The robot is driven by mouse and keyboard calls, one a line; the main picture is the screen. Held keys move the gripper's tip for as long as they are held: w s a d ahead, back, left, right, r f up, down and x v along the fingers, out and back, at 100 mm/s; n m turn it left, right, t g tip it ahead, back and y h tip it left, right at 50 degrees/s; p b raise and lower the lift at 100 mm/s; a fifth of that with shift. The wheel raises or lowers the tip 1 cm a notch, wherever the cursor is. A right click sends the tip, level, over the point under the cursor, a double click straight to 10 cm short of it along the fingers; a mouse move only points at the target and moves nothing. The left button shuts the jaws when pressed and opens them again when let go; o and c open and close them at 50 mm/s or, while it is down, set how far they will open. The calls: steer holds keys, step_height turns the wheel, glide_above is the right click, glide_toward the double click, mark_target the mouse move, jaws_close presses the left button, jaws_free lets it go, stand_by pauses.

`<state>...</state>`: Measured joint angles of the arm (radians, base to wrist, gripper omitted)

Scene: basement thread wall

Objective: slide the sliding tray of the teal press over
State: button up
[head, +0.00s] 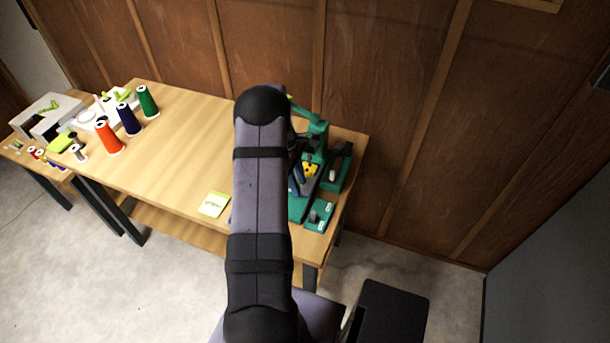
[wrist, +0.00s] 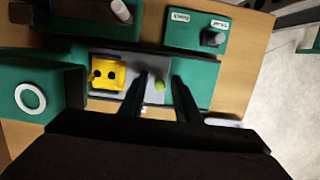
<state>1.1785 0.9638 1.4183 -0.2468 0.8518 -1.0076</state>
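The teal press (head: 313,150) stands at the right end of the table, partly hidden behind my arm in the head view. In the wrist view its grey sliding tray (wrist: 112,58) lies in a teal bed (wrist: 205,78). A yellow block with dark round spots (wrist: 107,74) sits on the tray's left part; it also shows in the head view (head: 310,169). A small yellow-green knob (wrist: 159,85) is on the grey tray. My gripper (wrist: 159,76) is open, with its two black fingers on either side of this knob. I cannot tell whether they touch it.
A teal box with two white labels and a dark knob (wrist: 190,26) stands beside the bed. A teal block with a white ring (wrist: 25,90) is at left. A pale note (head: 214,204) lies on the table. Several thread cones, one orange (head: 107,138), stand farther left. The wall is close behind.

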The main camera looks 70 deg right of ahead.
jaws_close()
steer(key=shift+a, duration=0.1)
steer(key=shift+a+p, duration=1.35)
steer(key=shift+a, duration=3.65)
steer(key=shift+o, duration=0.5)
jaws_free()
steer(key=shift+a, duration=0.1)
step_height(320, 180, up, 6)
steer(key=p, duration=0.5)
